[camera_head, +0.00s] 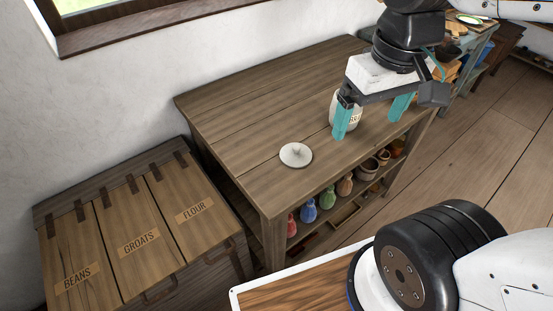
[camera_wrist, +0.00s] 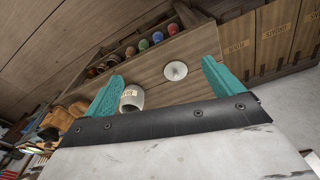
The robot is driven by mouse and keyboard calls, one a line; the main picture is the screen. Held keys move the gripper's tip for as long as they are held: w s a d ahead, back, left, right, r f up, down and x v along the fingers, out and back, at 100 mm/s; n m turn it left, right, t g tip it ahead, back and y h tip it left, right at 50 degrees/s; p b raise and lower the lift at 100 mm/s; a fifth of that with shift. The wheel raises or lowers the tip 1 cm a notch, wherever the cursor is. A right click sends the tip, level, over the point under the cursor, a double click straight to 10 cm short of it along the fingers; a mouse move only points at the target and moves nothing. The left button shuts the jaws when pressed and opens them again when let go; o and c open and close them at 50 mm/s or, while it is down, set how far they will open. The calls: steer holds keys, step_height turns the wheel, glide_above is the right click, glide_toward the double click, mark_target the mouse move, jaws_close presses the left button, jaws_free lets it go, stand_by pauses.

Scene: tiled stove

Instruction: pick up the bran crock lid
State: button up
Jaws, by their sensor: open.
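The bran crock lid (camera_head: 296,154) is a round, pale disc with a small knob. It lies on the wooden table (camera_head: 240,110) near its front edge, apart from the crock. In the wrist view the lid (camera_wrist: 175,71) shows between the two fingers, nearer the right one. The white crock (camera_head: 345,110) with a label stands on the table, partly hidden behind my gripper in the head view; the wrist view shows the crock (camera_wrist: 132,97) beside the left finger. My gripper (camera_head: 371,120) has teal fingers spread wide and empty, above the table by the crock, to the right of the lid.
A shelf under the table holds colored bottles (camera_head: 309,213) and small pots (camera_head: 367,168). A wooden chest (camera_head: 140,240) labeled beans, groats and flour stands at left. The table's left and back are clear. A cluttered blue table (camera_head: 470,45) stands at far right.

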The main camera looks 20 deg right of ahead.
steer(key=w+a+f+n+g, duration=0.1)
steer(key=w+f+n, duration=0.25)
steer(key=w, duration=0.55)
steer(key=n+g, duration=0.1)
steer(key=n, duration=0.3)
glide_above(297, 147)
steer(key=w+a, duration=0.1)
steer(key=a, duration=0.1)
step_height(297, 147, down, 15)
steer(key=shift+h, duration=0.5)
steer(key=f, duration=0.2)
steer(key=d+f, duration=0.1)
steer(key=f, duration=0.2)
steer(key=d+f, duration=0.1)
steer(key=f, duration=0.1)
steer(key=shift+s+f, duration=0.3)
steer(key=shift+s, duration=0.1)
steer(key=c, duration=1.1)
